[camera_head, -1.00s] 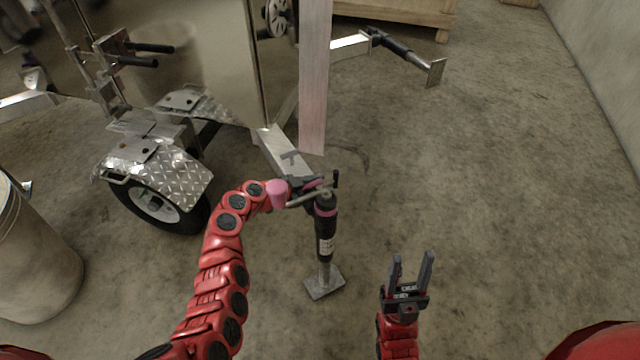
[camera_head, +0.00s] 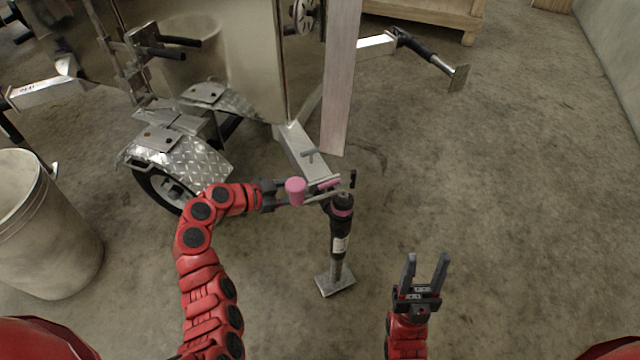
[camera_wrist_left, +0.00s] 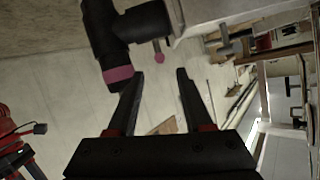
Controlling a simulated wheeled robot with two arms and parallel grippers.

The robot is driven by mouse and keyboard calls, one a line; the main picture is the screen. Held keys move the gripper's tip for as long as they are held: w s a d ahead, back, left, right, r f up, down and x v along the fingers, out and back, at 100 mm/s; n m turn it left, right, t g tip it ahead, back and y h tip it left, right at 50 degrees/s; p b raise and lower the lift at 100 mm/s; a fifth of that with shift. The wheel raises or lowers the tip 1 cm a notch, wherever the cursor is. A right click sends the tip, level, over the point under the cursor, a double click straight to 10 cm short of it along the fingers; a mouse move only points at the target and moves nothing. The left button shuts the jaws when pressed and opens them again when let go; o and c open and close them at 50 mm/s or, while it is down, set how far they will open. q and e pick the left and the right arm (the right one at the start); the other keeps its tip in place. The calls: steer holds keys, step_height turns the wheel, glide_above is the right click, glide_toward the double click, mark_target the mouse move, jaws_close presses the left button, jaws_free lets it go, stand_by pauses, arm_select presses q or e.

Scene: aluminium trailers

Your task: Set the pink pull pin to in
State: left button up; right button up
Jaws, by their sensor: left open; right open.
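The pink pull pin shows in the left wrist view as a small pink knob (camera_wrist_left: 159,58) on a thin stem, beside the pale metal beam. In the head view a pink part (camera_head: 328,184) shows at the jack's mount, partly hidden; I cannot tell if it is the same pin. My left gripper (camera_head: 284,193) is open beside the jack's top, close to a pink cylindrical grip (camera_head: 295,187). In the left wrist view its fingers (camera_wrist_left: 160,77) are apart, with the knob above the gap and nothing held. My right gripper (camera_head: 427,264) is open and empty over the floor.
The black jack (camera_head: 341,235) stands upright on a square foot, with a pink band near its top. The trailer beam (camera_head: 300,146) carries a grey T-handle. A wheel with a tread-plate fender (camera_head: 180,158) and a bin (camera_head: 45,235) stand left.

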arm_select(q)
steer(key=v, duration=0.4)
steer(key=shift+s+a, duration=0.15)
